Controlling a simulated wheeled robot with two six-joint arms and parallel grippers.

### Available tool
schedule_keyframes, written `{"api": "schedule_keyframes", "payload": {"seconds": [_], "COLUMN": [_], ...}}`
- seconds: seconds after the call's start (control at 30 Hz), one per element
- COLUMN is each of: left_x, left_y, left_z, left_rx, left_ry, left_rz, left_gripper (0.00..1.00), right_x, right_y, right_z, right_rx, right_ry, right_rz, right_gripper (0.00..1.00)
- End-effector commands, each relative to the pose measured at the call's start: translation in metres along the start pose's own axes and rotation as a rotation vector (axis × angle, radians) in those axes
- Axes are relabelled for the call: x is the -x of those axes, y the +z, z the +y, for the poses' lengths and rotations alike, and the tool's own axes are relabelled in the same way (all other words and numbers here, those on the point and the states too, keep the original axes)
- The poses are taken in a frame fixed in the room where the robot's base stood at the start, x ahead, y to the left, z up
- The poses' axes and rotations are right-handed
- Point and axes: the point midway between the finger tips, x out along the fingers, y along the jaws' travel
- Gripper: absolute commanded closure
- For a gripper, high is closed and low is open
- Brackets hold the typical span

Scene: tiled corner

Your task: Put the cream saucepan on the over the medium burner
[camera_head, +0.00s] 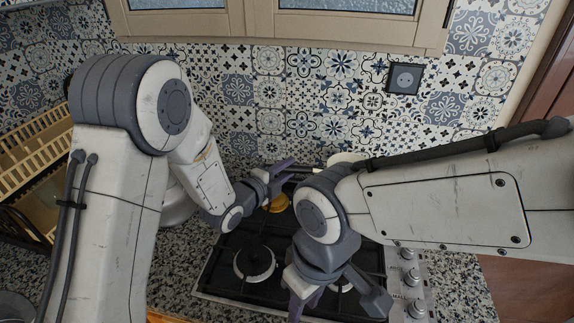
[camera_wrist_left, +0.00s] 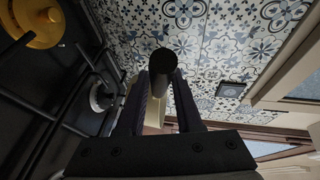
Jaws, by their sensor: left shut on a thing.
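The cream saucepan (camera_head: 345,159) shows only as a pale sliver behind my right arm in the head view; most of it is hidden. My left gripper (camera_head: 277,180) is over the back of the stove, shut on the saucepan's dark handle (camera_wrist_left: 163,62). In the left wrist view, a cream part (camera_wrist_left: 154,112) shows between the fingers. The black gas hob (camera_head: 225,275) has a large brass-coloured burner (camera_head: 278,204) and a smaller burner (camera_head: 255,263) at front left. Which burner is medium is unclear. My right gripper (camera_head: 335,300) is open and empty above the hob's front right.
Stove knobs (camera_head: 411,278) line the hob's right side. A cream dish rack (camera_head: 35,150) stands left. The tiled wall (camera_head: 340,70) with a socket (camera_head: 405,78) rises close behind the hob. My right arm crosses over the hob.

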Motion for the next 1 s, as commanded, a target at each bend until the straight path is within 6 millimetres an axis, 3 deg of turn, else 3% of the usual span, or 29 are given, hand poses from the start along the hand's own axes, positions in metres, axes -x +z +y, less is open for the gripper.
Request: {"api": "schedule_keyframes", "payload": {"seconds": [0.4, 1.0], "left_x": [-0.009, -0.011], "left_y": [0.002, 0.002], "left_z": [0.034, 0.039], "left_rx": [0.001, 0.000], "left_ry": [-0.012, -0.013], "left_rz": [0.001, 0.001], "left_gripper": [1.00, 1.00], "right_x": [-0.020, -0.022], "right_y": [0.001, 0.001], "right_z": [0.002, 0.002], "right_rx": [0.001, 0.000], "right_ry": [0.000, 0.000], "right_rz": [0.000, 0.000], "right_gripper": [0.66, 0.66]}}
